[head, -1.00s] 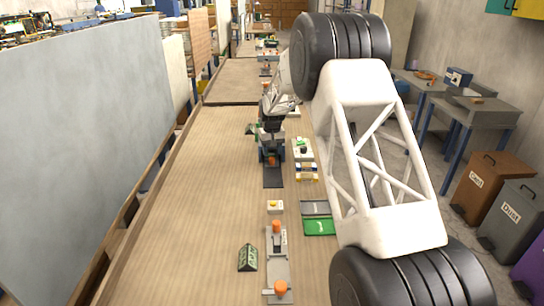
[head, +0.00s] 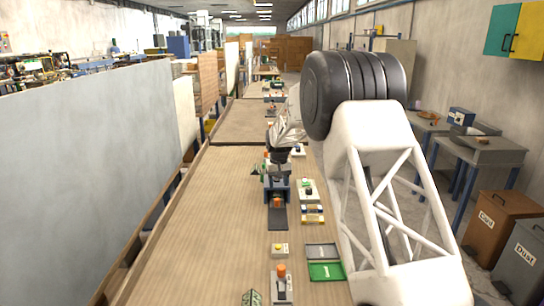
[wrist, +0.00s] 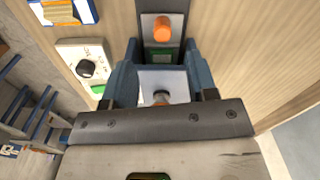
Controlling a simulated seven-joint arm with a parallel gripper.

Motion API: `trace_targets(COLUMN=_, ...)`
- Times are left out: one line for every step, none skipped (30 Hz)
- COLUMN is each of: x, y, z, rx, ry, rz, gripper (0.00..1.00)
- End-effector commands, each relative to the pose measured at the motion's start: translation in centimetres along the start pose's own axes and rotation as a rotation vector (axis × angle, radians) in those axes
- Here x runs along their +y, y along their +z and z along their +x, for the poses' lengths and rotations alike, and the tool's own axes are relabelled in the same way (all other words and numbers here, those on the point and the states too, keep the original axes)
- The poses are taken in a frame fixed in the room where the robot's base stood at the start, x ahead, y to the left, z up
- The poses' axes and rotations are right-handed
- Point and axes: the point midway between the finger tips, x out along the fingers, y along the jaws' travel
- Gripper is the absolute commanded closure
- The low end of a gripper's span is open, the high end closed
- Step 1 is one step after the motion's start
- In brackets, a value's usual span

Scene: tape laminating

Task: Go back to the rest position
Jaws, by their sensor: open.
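My gripper (head: 279,171) is low over the blue laminating device (head: 277,191) in the middle of the long wooden workbench. In the wrist view, my gripper (wrist: 168,100) has its two dark fingers apart at either side of the device's near part. The blue device (wrist: 184,78) stands between and beyond them, with a whitish plate and a small round knob in it. Nothing is visibly held. An orange knob (wrist: 162,29) on a grey part lies beyond the device. Contact between fingers and device cannot be told.
A control box (wrist: 86,66) with a black dial stands left of the device in the wrist view. A green tray (head: 326,271), a grey tray (head: 322,251) and a yellow-button box (head: 280,250) lie nearer. The bench's left side (head: 195,230) is clear.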

Motion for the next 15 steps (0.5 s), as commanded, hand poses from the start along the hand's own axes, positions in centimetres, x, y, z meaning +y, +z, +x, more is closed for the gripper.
trace_targets(x=0.1, y=0.4, z=-0.7, rx=0.004, ry=0.000, rz=0.002, gripper=0.47)
trace_targets(x=0.2, y=0.8, z=-1.0, rx=0.006, ry=0.000, rz=0.003, gripper=0.47)
trace_targets(x=0.3, y=1.3, z=-1.5, rx=0.007, ry=0.001, rz=0.005, gripper=0.47)
trace_targets(x=0.4, y=1.7, z=-2.0, rx=0.009, ry=0.001, rz=0.006, gripper=0.47)
trace_targets(x=0.5, y=2.1, z=-2.5, rx=0.012, ry=0.001, rz=0.008, gripper=0.47)
trace_targets(x=0.6, y=2.8, z=-3.1, rx=0.014, ry=0.001, rz=0.011, gripper=0.47)
trace_targets(x=0.7, y=3.4, z=-3.7, rx=0.016, ry=0.001, rz=0.013, gripper=0.47)
trace_targets(x=0.8, y=3.9, z=-4.3, rx=0.019, ry=0.002, rz=0.015, gripper=0.47)
trace_targets(x=1.0, y=4.8, z=-5.0, rx=0.022, ry=0.002, rz=0.018, gripper=0.47)
trace_targets(x=1.1, y=5.4, z=-5.6, rx=0.025, ry=0.002, rz=0.020, gripper=0.47)
trace_targets(x=1.3, y=6.1, z=-6.1, rx=0.027, ry=0.002, rz=0.023, gripper=0.47)
trace_targets(x=1.4, y=7.0, z=-6.8, rx=0.030, ry=0.003, rz=0.026, gripper=0.47)
trace_targets(x=1.5, y=7.6, z=-7.4, rx=0.033, ry=0.003, rz=0.028, gripper=0.47)
trace_targets(x=1.6, y=8.3, z=-7.8, rx=0.034, ry=0.003, rz=0.031, gripper=0.47)
trace_targets(x=1.8, y=9.2, z=-8.6, rx=0.038, ry=0.004, rz=0.034, gripper=0.47)
